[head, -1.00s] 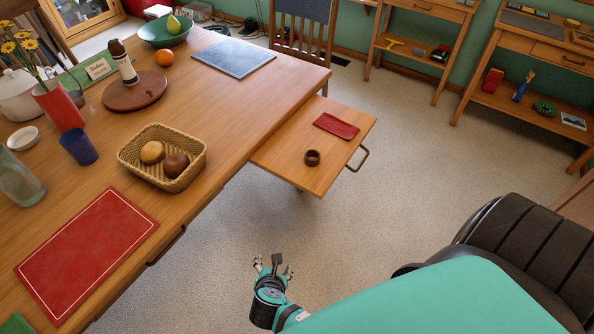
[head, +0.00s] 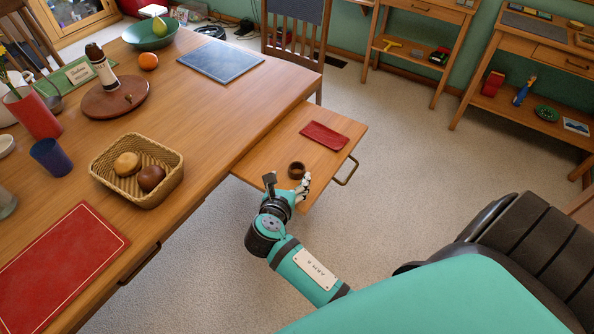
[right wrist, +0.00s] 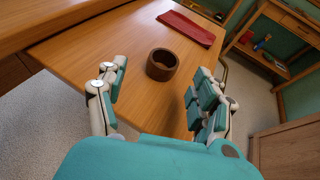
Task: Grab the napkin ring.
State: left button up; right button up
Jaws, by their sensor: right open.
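The napkin ring (head: 296,170) is a small dark brown wooden ring standing on the pulled-out drawer board (head: 285,138) of the table. In the right wrist view the ring (right wrist: 161,65) lies ahead of my right gripper, between the lines of its open fingers and not touched. My right gripper (head: 287,183) is open and empty at the near edge of the board, just short of the ring; its fingers also show in the right wrist view (right wrist: 158,95). My left gripper is not in view.
A folded red napkin (head: 325,135) lies behind the ring on the board, with a brass handle (head: 346,171) at the board's right edge. The table (head: 195,100) with a bread basket (head: 137,190) stands to the left. Open carpet lies to the right.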

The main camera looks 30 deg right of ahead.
aim_at(298, 164)
jog(key=shift+d+x, duration=0.25)
jog(key=shift+x, duration=2.75)
jog(key=shift+s+r, duration=0.15)
jog(key=shift+s, duration=0.1)
jog(key=shift+c, duration=0.4)
jog(key=c, duration=0.9)
